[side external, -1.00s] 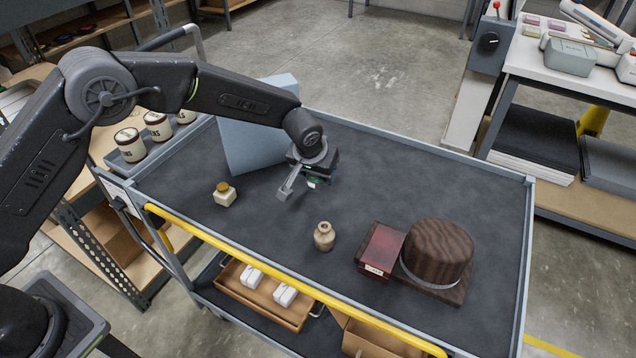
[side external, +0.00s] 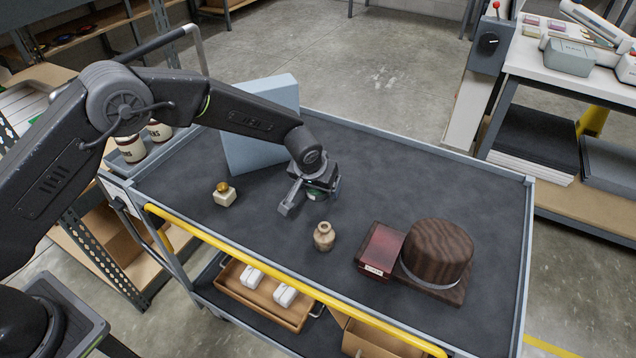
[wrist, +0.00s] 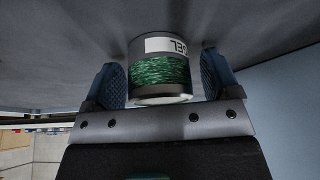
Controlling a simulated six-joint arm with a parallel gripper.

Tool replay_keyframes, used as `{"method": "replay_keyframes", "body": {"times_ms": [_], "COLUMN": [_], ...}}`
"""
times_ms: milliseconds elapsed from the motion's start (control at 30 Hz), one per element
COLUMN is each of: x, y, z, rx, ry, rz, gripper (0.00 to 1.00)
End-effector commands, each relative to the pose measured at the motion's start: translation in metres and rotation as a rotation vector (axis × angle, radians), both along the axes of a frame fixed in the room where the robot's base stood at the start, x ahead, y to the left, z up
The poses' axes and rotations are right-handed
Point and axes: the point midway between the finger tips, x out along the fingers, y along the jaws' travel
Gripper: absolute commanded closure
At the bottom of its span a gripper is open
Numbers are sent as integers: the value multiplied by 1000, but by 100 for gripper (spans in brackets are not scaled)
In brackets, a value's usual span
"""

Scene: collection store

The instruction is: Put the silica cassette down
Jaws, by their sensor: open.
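The silica cassette (wrist: 160,72) is a short cylinder with green beads and a white label reading "GEL". In the wrist view it stands between the two blue finger pads of my gripper (wrist: 160,65), with a gap on each side. Its far end appears to meet the dark cart top (wrist: 50,70), with shadow around it. My gripper (side external: 312,196) is open, low over the middle of the cart top (side external: 440,195) in the side view. There the cassette is mostly hidden by the gripper, with only a little green showing.
A tan bottle (side external: 324,236) stands close in front of my gripper. A red box (side external: 381,250) and a brown hat form (side external: 437,250) stand right. The back right is clear.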

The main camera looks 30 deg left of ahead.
Motion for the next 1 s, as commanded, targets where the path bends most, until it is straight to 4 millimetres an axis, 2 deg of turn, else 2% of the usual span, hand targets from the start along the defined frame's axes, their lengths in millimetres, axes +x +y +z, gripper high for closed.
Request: {"method": "replay_keyframes", "body": {"times_ms": [200,333,800,1000], "x": [0,-2,-37,-45], "y": [0,0,-4,-4], "z": [1,10,94,111], "rx": [0,0,-1,0], "ry": [0,-1,-1,2], "rz": [0,0,-2,-1], "gripper": [18,18,18,18]}}
